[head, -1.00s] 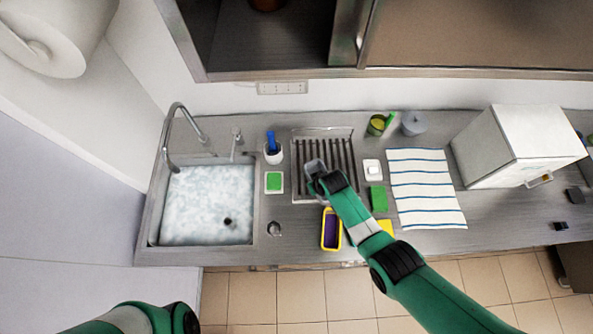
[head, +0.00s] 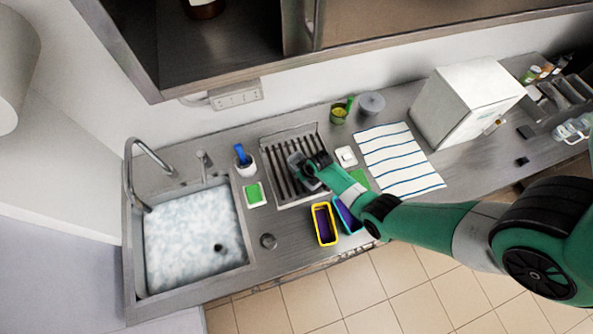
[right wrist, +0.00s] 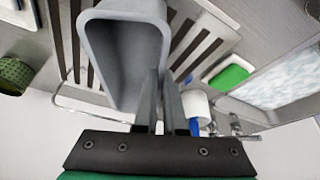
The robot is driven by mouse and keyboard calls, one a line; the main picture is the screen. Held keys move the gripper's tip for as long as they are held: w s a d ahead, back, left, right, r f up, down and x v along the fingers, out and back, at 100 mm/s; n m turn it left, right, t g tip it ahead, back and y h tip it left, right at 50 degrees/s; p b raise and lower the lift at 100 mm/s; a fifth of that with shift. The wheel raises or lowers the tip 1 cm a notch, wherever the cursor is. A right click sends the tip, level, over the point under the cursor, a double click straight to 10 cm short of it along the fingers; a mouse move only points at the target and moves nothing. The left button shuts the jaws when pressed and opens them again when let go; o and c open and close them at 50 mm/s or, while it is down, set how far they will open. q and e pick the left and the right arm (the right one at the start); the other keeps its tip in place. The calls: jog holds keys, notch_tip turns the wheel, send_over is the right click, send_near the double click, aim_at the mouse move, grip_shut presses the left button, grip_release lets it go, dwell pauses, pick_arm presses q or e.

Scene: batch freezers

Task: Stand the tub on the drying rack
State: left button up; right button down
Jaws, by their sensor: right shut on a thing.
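A grey tub (head: 296,161) is over the drying rack (head: 275,157), a metal rack with dark slats. In the right wrist view the tub (right wrist: 152,14) shows large, its open mouth facing the camera, above the rack's slats (right wrist: 199,50). My right gripper (head: 304,166) is shut on one wall of the tub; its fingers (right wrist: 160,95) show in the right wrist view. I cannot tell whether the tub touches the slats. My left gripper is out of view.
A yellow-rimmed tub (head: 317,226) and a blue-rimmed tub (head: 345,217) stand in front of the rack. A cup with a blue brush (head: 248,169) and a green sponge on a dish (head: 254,194) are left of it. A foamy sink (head: 190,240) is further left.

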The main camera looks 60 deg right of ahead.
jog(key=f+b, duration=0.1)
jog(key=d+f+b, duration=0.1)
jog(key=f+b, duration=0.1)
jog(key=shift+f, duration=0.3)
jog(key=shift+a+f, duration=0.25)
jog(key=shift+r, duration=0.25)
jog(key=shift+f, duration=0.1)
jog(key=c, duration=1.4)
grip_release()
jog(key=o, duration=0.4)
